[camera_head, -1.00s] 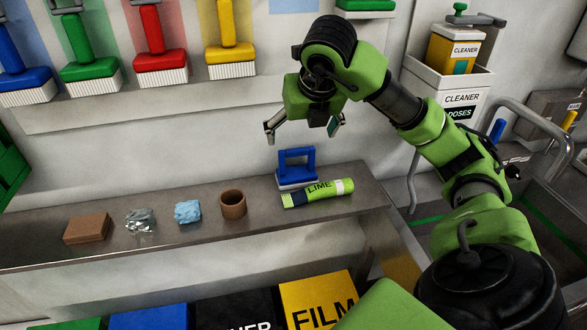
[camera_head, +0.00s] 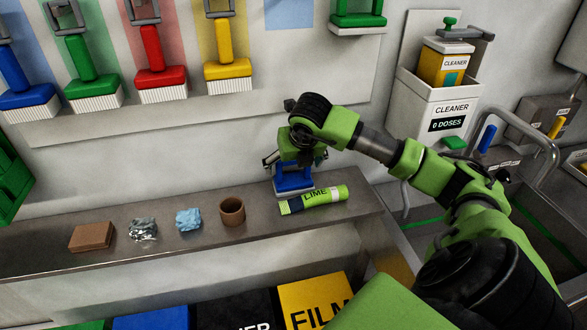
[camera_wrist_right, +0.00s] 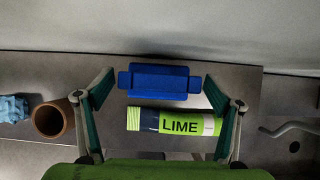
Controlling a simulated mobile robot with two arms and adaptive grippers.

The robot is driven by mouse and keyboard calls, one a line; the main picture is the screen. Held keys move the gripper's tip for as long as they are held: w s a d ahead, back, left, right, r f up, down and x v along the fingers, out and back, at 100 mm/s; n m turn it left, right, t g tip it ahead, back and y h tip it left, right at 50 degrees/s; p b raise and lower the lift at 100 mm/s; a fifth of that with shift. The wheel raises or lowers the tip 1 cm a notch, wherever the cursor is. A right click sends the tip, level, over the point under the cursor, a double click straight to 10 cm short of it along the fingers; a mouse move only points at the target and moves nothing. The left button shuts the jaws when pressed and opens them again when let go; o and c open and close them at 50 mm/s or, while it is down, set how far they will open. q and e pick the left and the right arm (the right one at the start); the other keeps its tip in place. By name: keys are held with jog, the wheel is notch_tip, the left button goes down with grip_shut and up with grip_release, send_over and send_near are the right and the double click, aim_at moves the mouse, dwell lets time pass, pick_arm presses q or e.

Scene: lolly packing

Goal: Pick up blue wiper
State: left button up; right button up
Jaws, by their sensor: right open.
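The blue wiper (camera_head: 294,182) stands on the metal shelf near its right end, behind the lime tube. Its upper part is hidden by my gripper in the head view. In the right wrist view the blue wiper (camera_wrist_right: 158,81) is seen from above, between and just beyond the fingertips. My right gripper (camera_head: 294,160) is open and empty, right over the wiper. Its two fingers (camera_wrist_right: 158,88) stand wide apart on either side of the wiper, without visible contact. My left gripper is in neither view.
The LIME tube (camera_head: 313,199) lies just in front of the wiper. A brown cup (camera_head: 231,211), a light blue crumpled cloth (camera_head: 188,220), a crumpled clear-silver item (camera_head: 143,229) and a brown block (camera_head: 92,237) sit leftward on the shelf (camera_head: 200,255). The wall stands close behind.

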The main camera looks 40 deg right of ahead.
jog(key=shift+w+d+f, duration=0.1)
jog(key=shift+w+f, duration=0.15)
jog(key=shift+f, duration=0.15)
jog(key=c, duration=1.3)
jog(key=shift+r, duration=0.15)
jog(key=shift+r+b, duration=0.5)
jog(key=shift+b, duration=0.15)
notch_tip(320, 180, up, 2)
jog(key=shift+s+r+b, duration=0.1)
jog(key=shift+s+b, duration=0.05)
jog(key=shift+b, duration=0.6)
jog(key=s+a+r+b, duration=0.1)
jog(key=s+r, duration=0.2)
jog(key=s, duration=0.1)
jog(key=s+a+r+b, duration=0.1)
jog(key=s+a+r, duration=0.1)
jog(key=s+r, duration=0.1)
jog(key=s+a+r+b, duration=0.1)
jog(key=s+r+b, duration=0.1)
jog(key=s, duration=0.4)
jog(key=shift+a+r, duration=0.3)
jog(key=shift+r, duration=0.5)
